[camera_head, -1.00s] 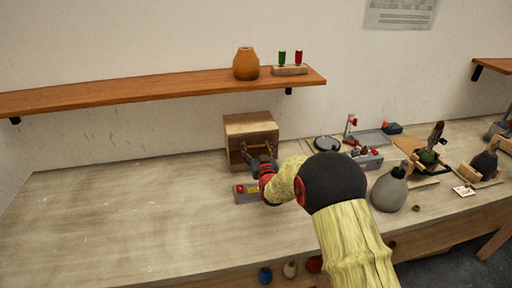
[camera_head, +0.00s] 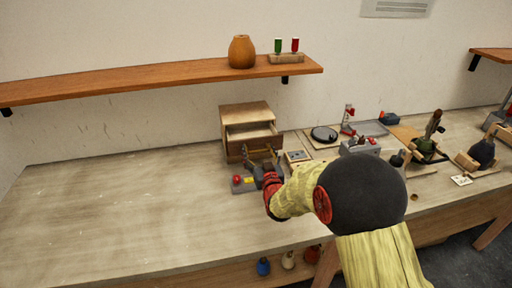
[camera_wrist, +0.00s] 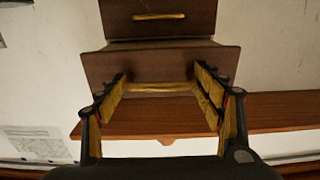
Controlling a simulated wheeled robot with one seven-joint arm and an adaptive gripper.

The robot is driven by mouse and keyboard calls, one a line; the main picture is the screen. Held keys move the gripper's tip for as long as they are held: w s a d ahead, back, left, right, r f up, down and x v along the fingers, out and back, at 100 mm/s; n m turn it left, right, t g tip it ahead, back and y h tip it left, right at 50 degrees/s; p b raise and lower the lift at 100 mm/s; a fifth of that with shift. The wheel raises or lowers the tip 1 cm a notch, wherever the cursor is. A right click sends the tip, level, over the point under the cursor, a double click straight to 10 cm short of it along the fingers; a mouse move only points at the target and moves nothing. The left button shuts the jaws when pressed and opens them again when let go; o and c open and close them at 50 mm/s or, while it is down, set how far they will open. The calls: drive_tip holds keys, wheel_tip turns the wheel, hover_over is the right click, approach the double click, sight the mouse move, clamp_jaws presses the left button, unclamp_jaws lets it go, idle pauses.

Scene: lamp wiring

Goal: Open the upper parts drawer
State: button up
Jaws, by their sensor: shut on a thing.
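The small wooden parts cabinet (camera_head: 226,127) stands on the bench against the wall. Its upper drawer (camera_head: 250,132) is pulled part way out, and its pale inside shows from above. In the wrist view the drawer front (camera_wrist: 160,66) faces me, with its brass handle (camera_wrist: 160,87) between my fingers. My gripper (camera_head: 262,156) is shut on this handle, one finger at each end; it also shows in the wrist view (camera_wrist: 163,92). The lower drawer's handle (camera_wrist: 158,16) shows at the top of the wrist view, and that drawer looks shut.
A grey device with a red button (camera_head: 239,181) sits on the bench just below my gripper. A wall shelf (camera_head: 150,88) above holds an orange vase (camera_head: 242,52). Fixtures and parts crowd the bench on the right. The left of the bench is clear.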

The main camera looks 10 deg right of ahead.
drive_tip(key=shift+s+f, duration=0.1)
drive_tip(key=shift+s, duration=0.2)
drive_tip(key=o, duration=1.4)
drive_tip(key=shift+s, duration=0.1)
drive_tip(key=s, duration=1.1)
drive_tip(key=shift+s+d, duration=0.1)
drive_tip(key=shift+s, duration=0.3)
